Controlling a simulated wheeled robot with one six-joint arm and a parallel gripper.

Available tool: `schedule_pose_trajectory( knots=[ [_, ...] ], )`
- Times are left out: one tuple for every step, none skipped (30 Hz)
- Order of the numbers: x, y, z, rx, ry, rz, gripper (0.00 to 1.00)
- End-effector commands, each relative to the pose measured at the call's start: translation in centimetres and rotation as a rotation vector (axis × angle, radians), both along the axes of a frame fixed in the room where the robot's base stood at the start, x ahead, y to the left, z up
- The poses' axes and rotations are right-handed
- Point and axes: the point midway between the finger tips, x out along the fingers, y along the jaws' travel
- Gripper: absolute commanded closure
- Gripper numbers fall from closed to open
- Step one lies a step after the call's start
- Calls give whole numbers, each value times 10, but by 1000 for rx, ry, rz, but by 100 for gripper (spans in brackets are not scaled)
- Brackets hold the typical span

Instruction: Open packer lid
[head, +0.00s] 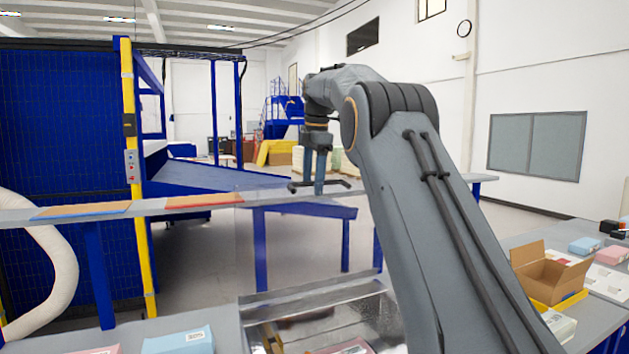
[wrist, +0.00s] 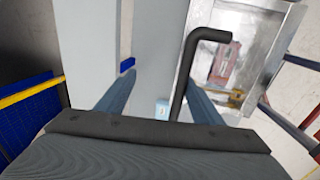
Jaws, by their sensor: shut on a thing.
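The packer (head: 310,293) is a metal box at the bottom of the head view, with a shiny interior; its near part is cut off. In the wrist view the metal box (wrist: 268,12) shows at upper right, with a reddish thing inside. A dark bent bar, the lid handle (wrist: 207,35), runs down between my fingers, close to the right one. My gripper (head: 320,187) is shut on this handle, well above the packer. The gripper (wrist: 160,100) also shows in the wrist view. I cannot clearly make out the lid panel or its angle.
A long grey rail (head: 100,213) crosses behind. A yellow post (head: 130,180) and blue fence (head: 60,130) stand left. A pale blue box (head: 180,342) lies lower left. An open cardboard box (head: 550,278) sits on the right table.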

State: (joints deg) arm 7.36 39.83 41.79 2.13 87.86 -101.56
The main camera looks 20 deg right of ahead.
Motion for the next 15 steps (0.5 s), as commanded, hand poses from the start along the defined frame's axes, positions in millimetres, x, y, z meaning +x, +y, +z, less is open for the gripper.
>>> schedule_pose_trajectory(
  knots=[
    [3, 3, 7, 2, -20, 4, 57],
    [3, 3, 7, 2, -21, 3, 56],
    [3, 3, 7, 2, -21, 3, 56],
    [3, 3, 8, 2, -22, 3, 56],
    [3, 3, 8, 2, -22, 3, 56],
    [3, 3, 8, 2, -22, 3, 56],
    [3, 3, 8, 2, -23, 3, 56],
    [3, 3, 8, 2, -23, 2, 56],
    [3, 3, 8, 2, -23, 2, 56],
    [3, 3, 8, 2, -23, 2, 56],
    [3, 2, 8, 2, -24, 2, 56],
    [3, 2, 9, 3, -24, 1, 56],
    [3, 2, 10, 3, -24, 1, 56],
    [3, 2, 11, 3, -25, 1, 56],
    [2, 1, 14, 3, -25, 1, 56]
  ],
)
